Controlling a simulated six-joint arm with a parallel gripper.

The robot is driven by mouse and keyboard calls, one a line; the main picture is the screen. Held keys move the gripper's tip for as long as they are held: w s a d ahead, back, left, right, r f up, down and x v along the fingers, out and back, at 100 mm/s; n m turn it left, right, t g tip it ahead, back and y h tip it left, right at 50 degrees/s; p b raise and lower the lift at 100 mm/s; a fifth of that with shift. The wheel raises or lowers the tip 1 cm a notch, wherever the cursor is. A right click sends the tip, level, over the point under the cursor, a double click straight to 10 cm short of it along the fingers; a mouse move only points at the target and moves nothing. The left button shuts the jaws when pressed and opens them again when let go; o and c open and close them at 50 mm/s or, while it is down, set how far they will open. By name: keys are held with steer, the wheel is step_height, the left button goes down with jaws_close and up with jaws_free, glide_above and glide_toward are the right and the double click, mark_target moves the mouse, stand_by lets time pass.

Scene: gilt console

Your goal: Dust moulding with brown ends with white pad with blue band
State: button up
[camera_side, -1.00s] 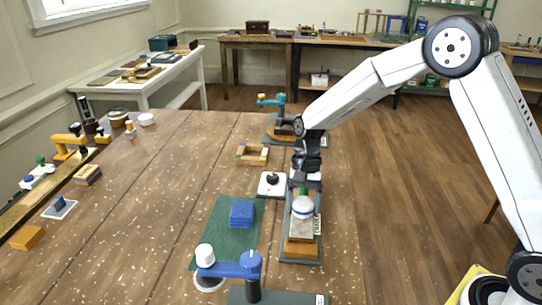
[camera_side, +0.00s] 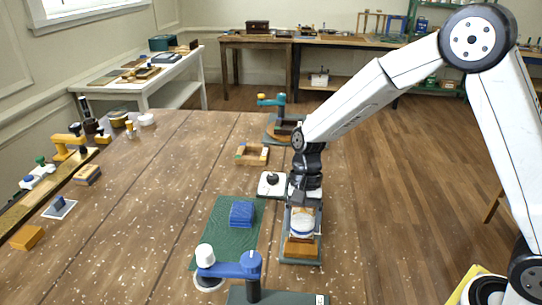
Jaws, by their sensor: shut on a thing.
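The white pad with a blue band (camera_side: 301,224) is under my gripper (camera_side: 301,204), which is shut on it from above. The pad is over the pale middle of the moulding with brown ends; whether it touches the surface is hard to tell. The moulding's near brown end (camera_side: 299,248) shows in front of the pad. The moulding lies lengthwise on a grey base (camera_side: 301,261). My gripper and wrist hide its far part.
A white plate with a black knob (camera_side: 271,184) stands just left of my wrist. A blue block (camera_side: 241,213) rests on a green mat (camera_side: 216,240). A blue-armed stand (camera_side: 237,269) is near the front. Bare tabletop (camera_side: 150,215) lies further left.

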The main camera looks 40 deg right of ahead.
mark_target(302, 209)
steer(key=shift+w+d, duration=2.4)
steer(key=shift+d, duration=0.05)
steer(key=shift+s+a, duration=3.05)
steer(key=shift+w+d, duration=0.25)
steer(key=shift+w, duration=0.15)
steer(key=shift+w+d, duration=2.7)
steer(key=shift+s+a, duration=2.9)
steer(key=shift+r, duration=3.9)
